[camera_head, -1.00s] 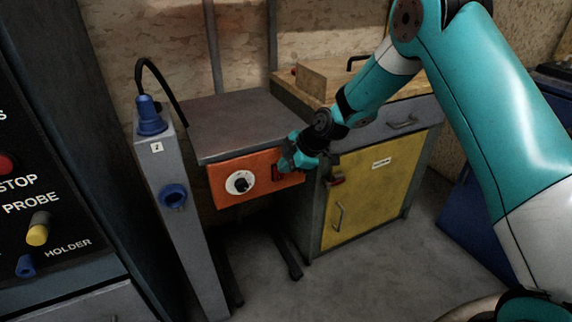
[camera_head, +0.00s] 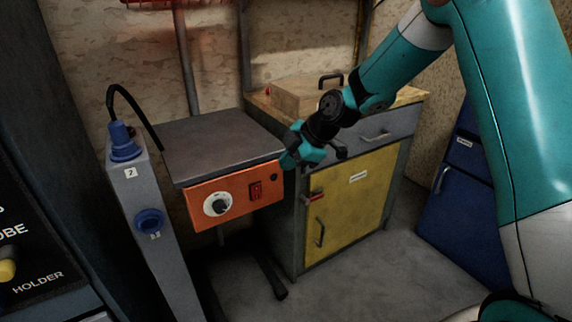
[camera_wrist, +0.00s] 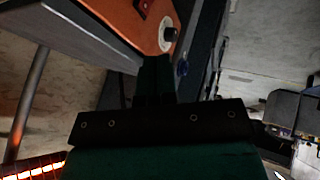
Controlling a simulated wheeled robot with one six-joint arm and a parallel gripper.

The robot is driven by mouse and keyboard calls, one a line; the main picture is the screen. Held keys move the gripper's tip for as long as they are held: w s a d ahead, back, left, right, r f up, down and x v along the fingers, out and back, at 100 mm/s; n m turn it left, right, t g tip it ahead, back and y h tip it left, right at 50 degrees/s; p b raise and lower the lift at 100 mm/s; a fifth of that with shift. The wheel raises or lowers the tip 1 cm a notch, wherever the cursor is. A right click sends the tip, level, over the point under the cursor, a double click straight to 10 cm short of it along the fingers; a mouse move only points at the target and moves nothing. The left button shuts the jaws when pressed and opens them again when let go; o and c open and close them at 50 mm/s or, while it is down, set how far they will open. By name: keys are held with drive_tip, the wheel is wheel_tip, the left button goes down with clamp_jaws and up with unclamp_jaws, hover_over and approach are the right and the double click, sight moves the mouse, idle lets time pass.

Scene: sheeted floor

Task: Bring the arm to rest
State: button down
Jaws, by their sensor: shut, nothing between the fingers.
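My gripper (camera_head: 292,158) is at the end of the teal arm, in front of the right end of the grey-topped bench. It is shut and empty. In the head view it is beside the right end of the orange control panel (camera_head: 236,196), which carries a white dial and a red switch (camera_head: 256,191). I cannot tell whether it touches the bench. In the wrist view my gripper (camera_wrist: 157,70) shows dark at the centre, with the orange panel (camera_wrist: 140,22) at the top.
A grey post (camera_head: 145,215) with blue plugs stands left of the bench (camera_head: 215,140). A yellow-door cabinet (camera_head: 350,205) with a wooden top is behind my arm. A blue cabinet (camera_head: 460,215) is at the right. Grey floor (camera_head: 345,290) is open in front.

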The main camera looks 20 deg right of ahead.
drive_tip(key=s+a+r+m+g, duration=0.1)
drive_tip(key=s+a+r+m, duration=0.25)
drive_tip(key=s, duration=0.45)
drive_tip(key=s+a+r+m+g, duration=0.1)
drive_tip(key=s+a+r+m, duration=0.15)
drive_tip(key=s+r, duration=0.4)
drive_tip(key=s+m+g+h, duration=0.2)
drive_tip(key=s+m, duration=0.4)
drive_tip(key=s, duration=1.3)
wheel_tip(320, 180, up, 15)
drive_tip(key=p, duration=1.4)
drive_tip(key=shift+w+a, duration=0.2)
drive_tip(key=shift+w, duration=0.15)
drive_tip(key=shift+f, duration=0.1)
